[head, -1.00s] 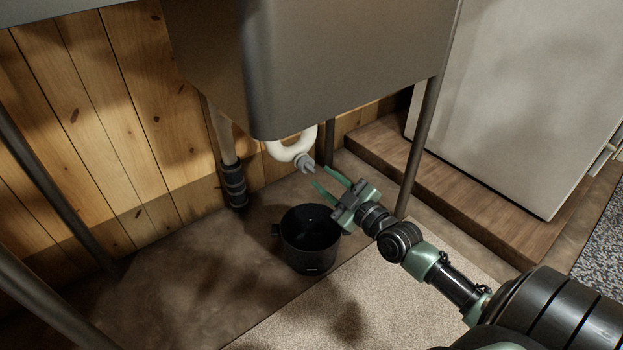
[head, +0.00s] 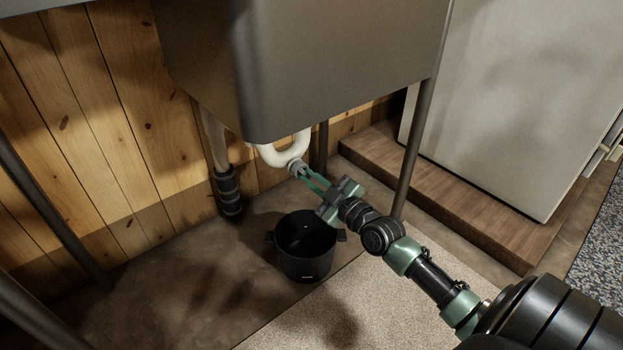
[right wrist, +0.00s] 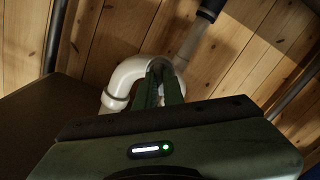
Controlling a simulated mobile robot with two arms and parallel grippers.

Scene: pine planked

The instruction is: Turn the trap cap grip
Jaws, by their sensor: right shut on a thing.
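The white curved trap pipe (head: 284,153) hangs under the sink basin in the head view. Its grey cap grip (head: 297,167) sits at the low end of the bend. My right gripper (head: 304,175) reaches up to it from the lower right and is shut on the cap grip. In the right wrist view the white trap (right wrist: 128,78) curves behind the green fingers of my right gripper (right wrist: 161,82), and a little of the grey cap grip (right wrist: 156,70) shows between them. The fingers hide most of it. My left gripper is not in view.
A black pot (head: 305,250) stands on the floor below the trap. A dark-sleeved pipe (head: 228,190) runs along the plank wall (head: 130,130). A pale appliance (head: 510,100) stands on a wooden step (head: 450,200).

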